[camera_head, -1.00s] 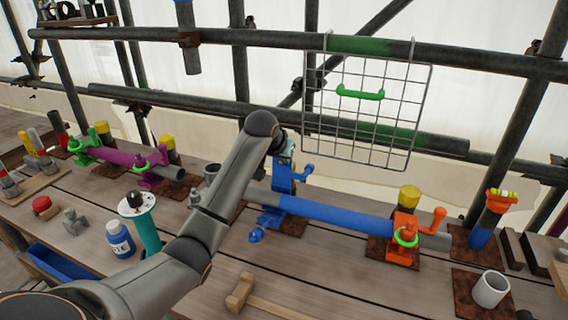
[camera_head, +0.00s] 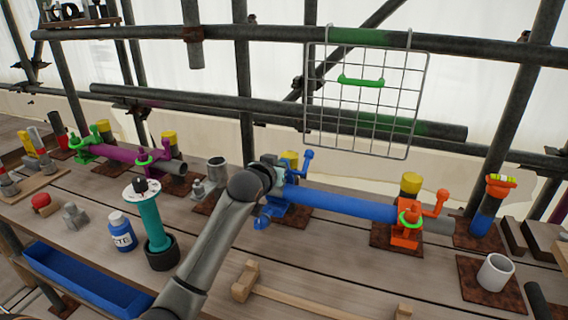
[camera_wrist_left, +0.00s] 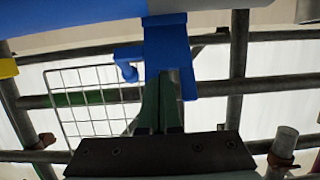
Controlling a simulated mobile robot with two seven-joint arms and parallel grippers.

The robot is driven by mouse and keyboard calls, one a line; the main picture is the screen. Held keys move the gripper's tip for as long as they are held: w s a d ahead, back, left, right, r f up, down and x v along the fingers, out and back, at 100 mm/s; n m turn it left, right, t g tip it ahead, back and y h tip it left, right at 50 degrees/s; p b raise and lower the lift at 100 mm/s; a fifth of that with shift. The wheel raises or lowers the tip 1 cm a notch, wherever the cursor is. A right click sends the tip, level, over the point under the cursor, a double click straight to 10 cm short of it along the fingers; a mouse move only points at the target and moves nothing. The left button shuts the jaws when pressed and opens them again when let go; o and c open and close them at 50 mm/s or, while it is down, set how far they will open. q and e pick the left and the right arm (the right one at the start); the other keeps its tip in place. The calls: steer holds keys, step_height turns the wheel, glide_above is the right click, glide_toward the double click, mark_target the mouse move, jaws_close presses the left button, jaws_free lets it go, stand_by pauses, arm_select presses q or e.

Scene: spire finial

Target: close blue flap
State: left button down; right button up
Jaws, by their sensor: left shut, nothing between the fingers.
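The blue clamp (camera_head: 272,214) sits at the left end of a blue tube (camera_head: 340,204) in the head view. A blue bolt handle (camera_head: 308,158) stands up at its right. My left gripper (camera_head: 277,172) is beside the upper part of the clamp, and my arm partly hides it. In the left wrist view, the blue flap (camera_wrist_left: 168,50) fills the top middle. The dark green fingers (camera_wrist_left: 158,105) are shut and empty, with their tips at or very near the flap's edge; contact is unclear. My right gripper is out of view.
An orange clamp (camera_head: 406,234) holds the tube's right end. A wire grid (camera_head: 400,100) hangs behind on the pipes. A teal tool (camera_head: 155,220), a glue bottle (camera_head: 123,238) and a wooden mallet (camera_head: 245,281) stand or lie on the bench at the front.

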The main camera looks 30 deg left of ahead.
arm_select(q)
steer(key=shift+s+d+f+t+b, duration=0.15)
steer(key=shift+s+f+t+b, duration=0.45)
steer(key=shift+t, duration=0.4)
steer(key=shift+s+f, duration=0.1)
steer(key=shift+s, duration=0.05)
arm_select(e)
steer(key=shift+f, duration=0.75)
arm_select(q)
steer(key=shift+s+f, duration=0.1)
steer(key=shift+f, duration=0.05)
step_height(320, 180, up, 5)
steer(key=p, duration=0.5)
steer(key=s+d+f+b, duration=0.2)
steer(key=s+f, duration=0.5)
steer(key=shift+s+b, duration=0.35)
steer(key=shift+b, duration=0.05)
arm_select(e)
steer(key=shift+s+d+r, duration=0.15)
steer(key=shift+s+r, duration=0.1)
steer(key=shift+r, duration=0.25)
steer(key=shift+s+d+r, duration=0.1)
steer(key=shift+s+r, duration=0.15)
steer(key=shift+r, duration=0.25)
arm_select(q)
steer(key=shift+f, duration=0.15)
